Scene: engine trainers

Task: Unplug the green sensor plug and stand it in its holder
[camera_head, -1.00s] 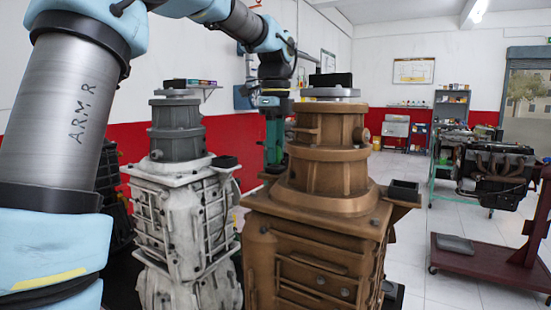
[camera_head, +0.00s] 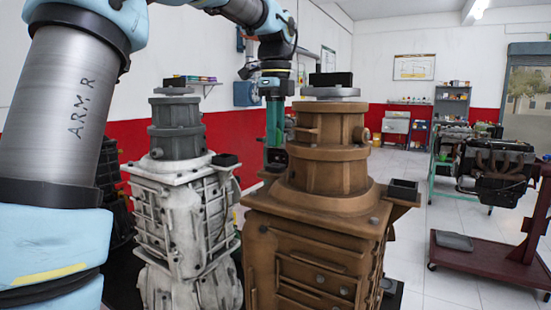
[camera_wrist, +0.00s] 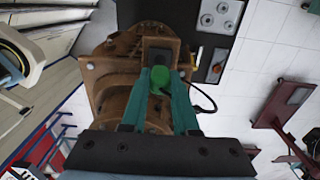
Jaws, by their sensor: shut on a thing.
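My gripper (camera_head: 275,150) points down behind the brown engine unit (camera_head: 322,225), on its left side in the head view. In the wrist view its teal fingers (camera_wrist: 160,84) are shut on the green plug (camera_wrist: 160,76). A dark cable (camera_wrist: 207,97) curves beside the right finger; where it ends is hidden. The plug cannot be made out in the head view. The brown unit has a black block (camera_head: 330,80) on top and a small open black box (camera_head: 404,188) at its side. I cannot tell for sure which part is the plug's holder.
A white and grey engine unit (camera_head: 185,210) stands close on the left, with its own black box (camera_head: 225,160). An engine on a stand (camera_head: 495,170) and a dark red base (camera_head: 480,257) are at the right. Tiled floor (camera_head: 415,275) is free between.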

